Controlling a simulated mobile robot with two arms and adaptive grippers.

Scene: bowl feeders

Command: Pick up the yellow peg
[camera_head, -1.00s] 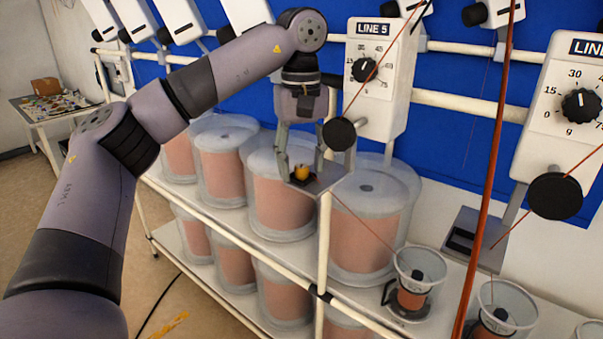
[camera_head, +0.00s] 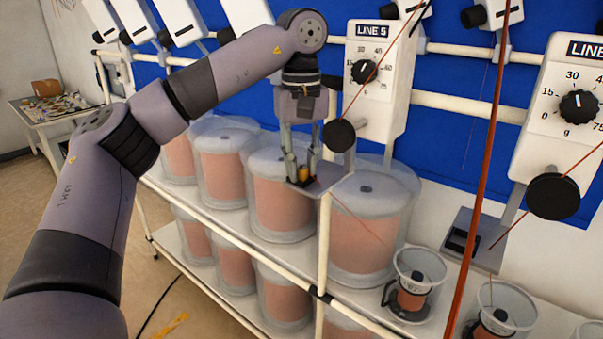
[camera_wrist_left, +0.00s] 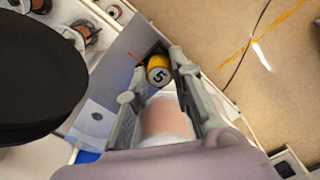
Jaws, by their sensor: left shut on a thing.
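The yellow peg (camera_head: 303,174) stands on a small grey metal plate (camera_head: 328,183) below the LINE 5 unit. In the left wrist view the fingertips (camera_wrist_left: 160,66) sit on either side of the peg. The peg's lower end is hidden in the dark part of the plate. My right gripper is not in view.
The LINE 5 dial unit (camera_head: 377,75) and its black disc (camera_head: 339,135) are close right of the gripper. Copper-coloured spools (camera_head: 280,200) fill the rack shelves behind. An orange-red cable (camera_head: 485,180) runs down at the right. Clear cups (camera_head: 417,270) hold smaller spools.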

